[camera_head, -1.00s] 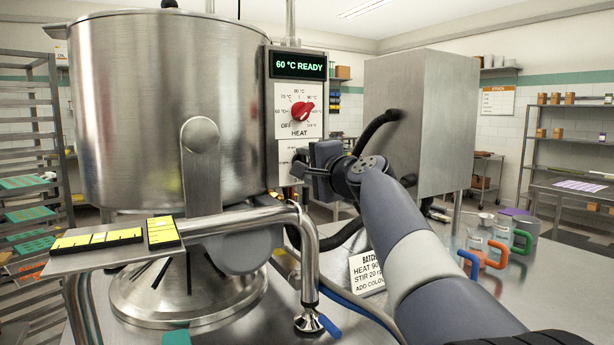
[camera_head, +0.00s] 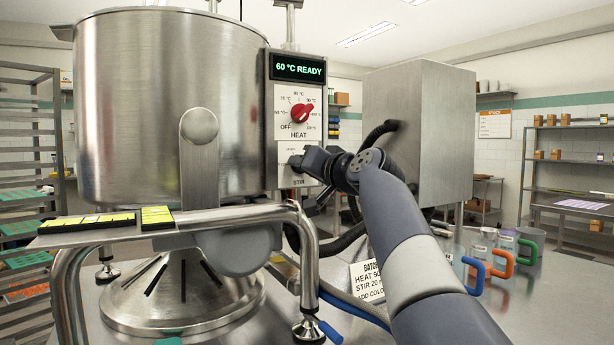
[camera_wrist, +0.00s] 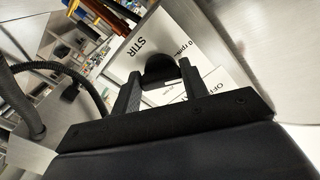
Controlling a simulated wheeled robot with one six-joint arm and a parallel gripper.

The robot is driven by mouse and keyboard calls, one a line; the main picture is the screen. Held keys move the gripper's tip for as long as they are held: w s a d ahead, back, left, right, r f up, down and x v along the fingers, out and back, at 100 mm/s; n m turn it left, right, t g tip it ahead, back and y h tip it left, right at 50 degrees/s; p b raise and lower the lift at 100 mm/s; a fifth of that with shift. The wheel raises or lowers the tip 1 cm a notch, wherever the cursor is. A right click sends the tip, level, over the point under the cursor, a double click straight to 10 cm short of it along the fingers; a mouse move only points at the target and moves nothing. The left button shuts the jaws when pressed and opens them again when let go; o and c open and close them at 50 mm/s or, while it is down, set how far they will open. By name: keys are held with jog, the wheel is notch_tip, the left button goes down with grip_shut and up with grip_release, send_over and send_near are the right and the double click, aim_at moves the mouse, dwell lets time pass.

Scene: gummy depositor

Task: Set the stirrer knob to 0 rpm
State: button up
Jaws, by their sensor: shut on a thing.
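The stirrer knob (camera_wrist: 160,68) is a dark knob on the white STIR panel (camera_wrist: 146,42), below the red heat knob (camera_head: 301,112) on the control box. In the wrist view its near part sits between the two fingers of my gripper (camera_wrist: 160,85), and the gripper is shut on it. Beside the knob the panel carries a "0 rpm" mark. The knob's pointer is hidden, so its setting cannot be read. In the head view my gripper (camera_head: 300,165) reaches the STIR panel from the right and covers part of it.
The display (camera_head: 298,68) above reads "60 °C READY". A big steel kettle (camera_head: 150,110) stands left of the panel. A steel cabinet (camera_head: 420,130) stands behind my arm. Jugs with coloured handles (camera_head: 500,255) and a batch card (camera_head: 367,280) are on the table at the right.

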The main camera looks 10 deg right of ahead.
jog(key=n+b, duration=0.1)
jog(key=n, duration=0.1)
jog(key=n+b, duration=0.1)
jog(key=n, duration=0.2)
jog(key=shift+w+d+f+n, duration=0.1)
jog(key=shift+f+n, duration=0.1)
jog(key=shift+n, duration=0.1)
dwell(0.4)
jog(key=o, duration=1)
jog(key=shift+r, duration=0.1)
jog(key=b+v, duration=0.1)
jog(key=v, duration=1)
jog(key=shift+w, duration=0.15)
